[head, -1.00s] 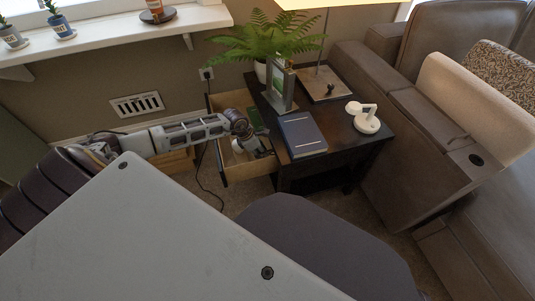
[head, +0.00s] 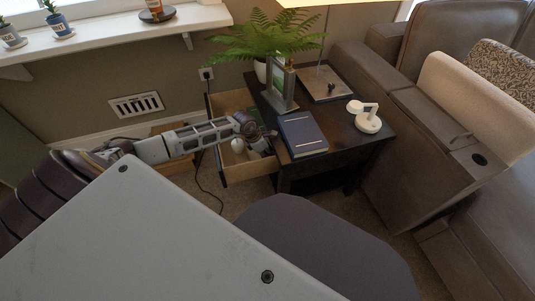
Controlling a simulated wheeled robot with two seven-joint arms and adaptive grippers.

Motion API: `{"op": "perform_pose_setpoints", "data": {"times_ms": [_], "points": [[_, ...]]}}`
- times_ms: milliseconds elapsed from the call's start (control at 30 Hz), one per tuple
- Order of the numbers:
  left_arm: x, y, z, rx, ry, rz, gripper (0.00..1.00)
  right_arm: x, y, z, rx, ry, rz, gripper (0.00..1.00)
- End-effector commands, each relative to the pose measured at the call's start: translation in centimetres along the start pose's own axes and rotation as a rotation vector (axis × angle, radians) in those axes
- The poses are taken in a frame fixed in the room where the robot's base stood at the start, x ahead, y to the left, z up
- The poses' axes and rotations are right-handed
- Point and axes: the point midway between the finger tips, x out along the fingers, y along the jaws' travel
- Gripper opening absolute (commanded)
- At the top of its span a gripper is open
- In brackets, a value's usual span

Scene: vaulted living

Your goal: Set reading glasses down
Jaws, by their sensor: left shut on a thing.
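My left gripper (head: 266,138) reaches in from the left over the open drawer (head: 236,174) of a dark side table (head: 358,150). It is close to the left edge of a blue book (head: 303,136) on the tabletop. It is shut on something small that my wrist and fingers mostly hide. This is probably the reading glasses, but I cannot make out their shape. My right gripper is not in view.
The drawer holds a white round thing (head: 238,145) and a green thing (head: 252,113). A picture frame (head: 281,84), a lamp base board (head: 313,88) and a white stand (head: 368,122) occupy the tabletop. Bare tabletop (head: 340,122) shows between book and stand. A fern (head: 262,38) overhangs behind.

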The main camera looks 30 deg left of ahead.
Motion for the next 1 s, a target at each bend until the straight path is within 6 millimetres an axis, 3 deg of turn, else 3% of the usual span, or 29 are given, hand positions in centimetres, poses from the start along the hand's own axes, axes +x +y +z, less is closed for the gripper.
{"op": "perform_pose_setpoints", "data": {"times_ms": [267,300,433,1000], "points": [[0.25,-0.01,-0.13,0.000,0.000,0.000,0.02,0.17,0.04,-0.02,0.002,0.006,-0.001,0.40],[0.23,-0.01,-0.13,0.000,0.000,0.000,0.25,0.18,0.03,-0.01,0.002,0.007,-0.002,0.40],[0.20,-0.01,-0.12,0.000,0.000,0.000,0.41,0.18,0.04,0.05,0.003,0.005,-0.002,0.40],[-0.52,0.05,-0.05,0.000,0.001,0.001,0.42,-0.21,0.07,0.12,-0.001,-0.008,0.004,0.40]]}}
